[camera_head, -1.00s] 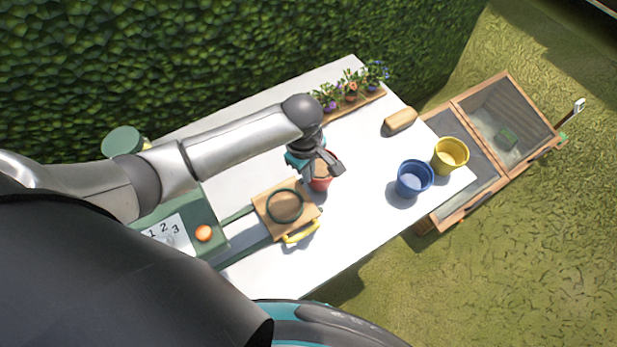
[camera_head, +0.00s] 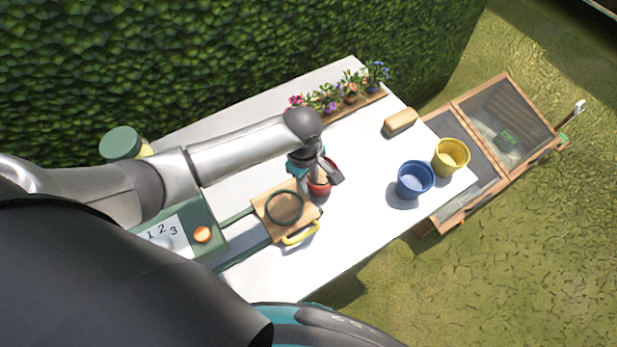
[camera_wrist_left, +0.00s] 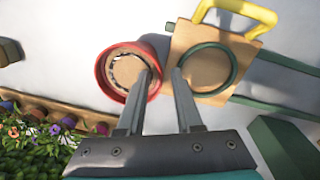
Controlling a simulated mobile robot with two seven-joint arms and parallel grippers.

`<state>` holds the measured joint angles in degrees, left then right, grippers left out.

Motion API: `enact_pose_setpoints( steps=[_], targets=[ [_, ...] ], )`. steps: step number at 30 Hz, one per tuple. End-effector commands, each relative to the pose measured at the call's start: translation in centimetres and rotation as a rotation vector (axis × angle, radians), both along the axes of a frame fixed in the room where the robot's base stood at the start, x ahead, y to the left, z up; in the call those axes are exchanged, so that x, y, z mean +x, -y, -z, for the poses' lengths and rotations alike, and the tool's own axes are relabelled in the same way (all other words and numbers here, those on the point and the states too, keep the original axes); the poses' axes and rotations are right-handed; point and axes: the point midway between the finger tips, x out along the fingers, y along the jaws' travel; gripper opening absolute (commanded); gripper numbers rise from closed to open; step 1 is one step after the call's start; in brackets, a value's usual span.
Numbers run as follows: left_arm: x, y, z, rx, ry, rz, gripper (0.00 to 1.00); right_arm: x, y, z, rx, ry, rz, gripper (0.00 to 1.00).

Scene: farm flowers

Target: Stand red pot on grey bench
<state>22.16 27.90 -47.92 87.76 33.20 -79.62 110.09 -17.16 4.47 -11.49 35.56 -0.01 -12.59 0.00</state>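The red pot (camera_head: 319,188), with a brown inside, is beside the wooden block (camera_head: 263,206) on the pale bench (camera_head: 375,225). My left gripper (camera_head: 331,178) is over the pot and partly hides it. In the left wrist view the red pot (camera_wrist_left: 106,78) is seen from above, with its opening towards the camera. Contact with the rim cannot be told. My right gripper is not in view.
The wooden block bears a green ring (camera_head: 271,196) and a yellow handle (camera_head: 301,235). A green unit (camera_head: 206,218) with numbers and an orange knob (camera_head: 202,234) is at left. Blue (camera_head: 415,183) and yellow (camera_head: 451,158) pots stand right. A flower tray (camera_head: 358,108) lines the back.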

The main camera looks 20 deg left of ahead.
Motion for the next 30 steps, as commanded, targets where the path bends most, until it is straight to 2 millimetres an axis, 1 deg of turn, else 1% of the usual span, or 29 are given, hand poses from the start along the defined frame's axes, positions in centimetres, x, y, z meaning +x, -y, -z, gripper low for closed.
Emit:
enact_pose_setpoints(
  steps=[4, 8, 18, 21, 25, 30],
  targets=[
    [0.0, 0.0, -0.3, 0.0, 0.001, 0.0, 0.34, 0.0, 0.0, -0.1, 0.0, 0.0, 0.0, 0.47],
    [-0.1, -0.1, -2.0, -0.002, 0.002, -0.001, 0.34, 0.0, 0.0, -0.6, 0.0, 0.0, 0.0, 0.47],
    [-0.7, -0.2, -9.0, -0.001, 0.002, 0.0, 0.34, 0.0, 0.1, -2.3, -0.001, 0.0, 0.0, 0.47],
    [-0.8, -0.3, -10.5, -0.002, 0.002, 0.0, 0.34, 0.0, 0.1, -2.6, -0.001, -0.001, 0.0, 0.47],
    [-0.9, -0.3, -11.7, 0.0, 0.001, -0.001, 0.34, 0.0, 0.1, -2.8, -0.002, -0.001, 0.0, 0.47],
    [-0.9, -0.4, -12.2, 0.0, 0.0, -0.001, 0.34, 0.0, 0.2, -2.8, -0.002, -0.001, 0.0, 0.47]
  ],
)
